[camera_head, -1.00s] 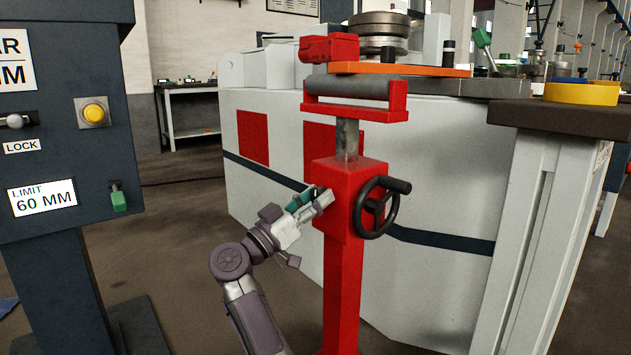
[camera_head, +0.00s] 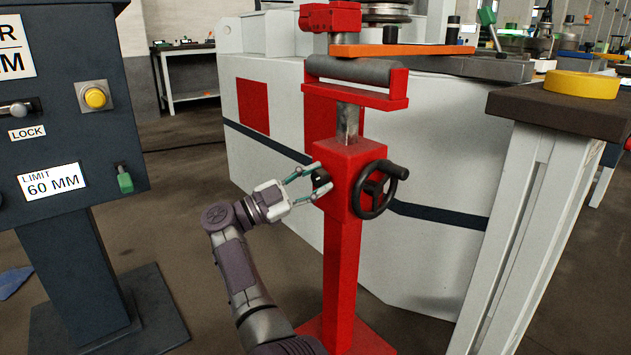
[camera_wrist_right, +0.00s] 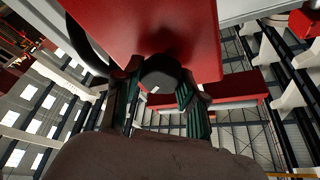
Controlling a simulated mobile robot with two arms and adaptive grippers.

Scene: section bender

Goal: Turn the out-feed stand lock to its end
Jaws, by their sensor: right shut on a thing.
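The out-feed stand (camera_head: 341,225) is a red post with a red box near its top, a roller and a handwheel. Its lock, a dark knob (camera_head: 321,181), sticks out of the box's left face. My right gripper (camera_head: 318,182) has its fingers on either side of this knob, one above and one below in the head view. In the right wrist view the dark knob (camera_wrist_right: 160,74) sits between the two fingertips, close to the red box (camera_wrist_right: 150,28). The gripper is shut on it. The knob's far side is hidden. My left gripper is not in view.
The black handwheel (camera_head: 379,190) is on the right of the red box. The roller (camera_head: 348,70) is above it. A white machine body (camera_head: 430,265) stands behind, and a dark control cabinet (camera_head: 70,130) stands at left. Open floor lies between cabinet and stand.

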